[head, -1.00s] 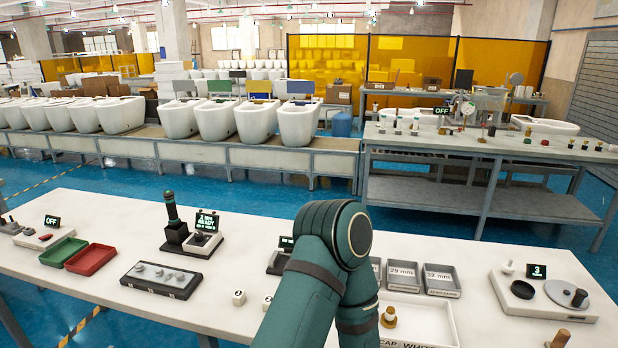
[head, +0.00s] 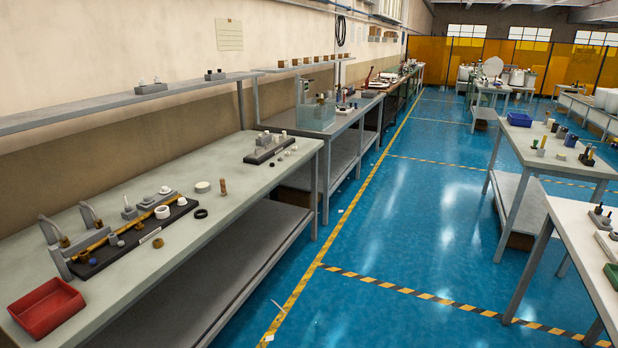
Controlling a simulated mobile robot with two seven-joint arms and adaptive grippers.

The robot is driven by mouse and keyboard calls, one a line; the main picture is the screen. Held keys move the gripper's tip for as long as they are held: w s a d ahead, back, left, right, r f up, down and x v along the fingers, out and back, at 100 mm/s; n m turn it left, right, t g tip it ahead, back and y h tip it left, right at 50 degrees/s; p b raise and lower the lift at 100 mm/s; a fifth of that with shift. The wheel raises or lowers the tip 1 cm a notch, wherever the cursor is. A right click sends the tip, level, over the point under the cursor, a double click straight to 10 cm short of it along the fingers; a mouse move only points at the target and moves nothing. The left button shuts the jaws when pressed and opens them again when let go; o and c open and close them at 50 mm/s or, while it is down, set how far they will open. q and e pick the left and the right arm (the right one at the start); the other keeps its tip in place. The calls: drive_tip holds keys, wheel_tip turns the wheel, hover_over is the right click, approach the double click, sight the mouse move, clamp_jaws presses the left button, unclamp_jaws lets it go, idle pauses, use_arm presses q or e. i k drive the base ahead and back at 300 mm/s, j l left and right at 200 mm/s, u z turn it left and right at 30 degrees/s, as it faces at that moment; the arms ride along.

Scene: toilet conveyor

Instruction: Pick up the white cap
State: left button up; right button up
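A small white round piece (head: 202,187) lies flat on the left workbench (head: 225,205). A white cup-like piece (head: 162,212) stands on a dark fixture (head: 125,245) on the same bench. I cannot tell whether either one is the white cap. Neither of my grippers is in view, so their state does not show.
A red tray (head: 47,307) stands at the bench's near end. A brown peg (head: 223,187), a black ring (head: 201,214) and a brass-coloured ring (head: 158,243) lie near the fixture. The blue floor (head: 400,235) is open between the left benches and the right tables.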

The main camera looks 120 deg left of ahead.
sight(165, 191)
drive_tip(key=u, duration=4.75)
drive_tip(key=l+u, duration=0.2)
drive_tip(key=i+l, duration=0.45)
drive_tip(key=i+l+u, duration=0.1)
drive_tip(key=i+l, duration=0.3)
drive_tip(key=l, duration=0.2)
drive_tip(key=i+l, duration=0.4)
drive_tip(key=l, duration=0.15)
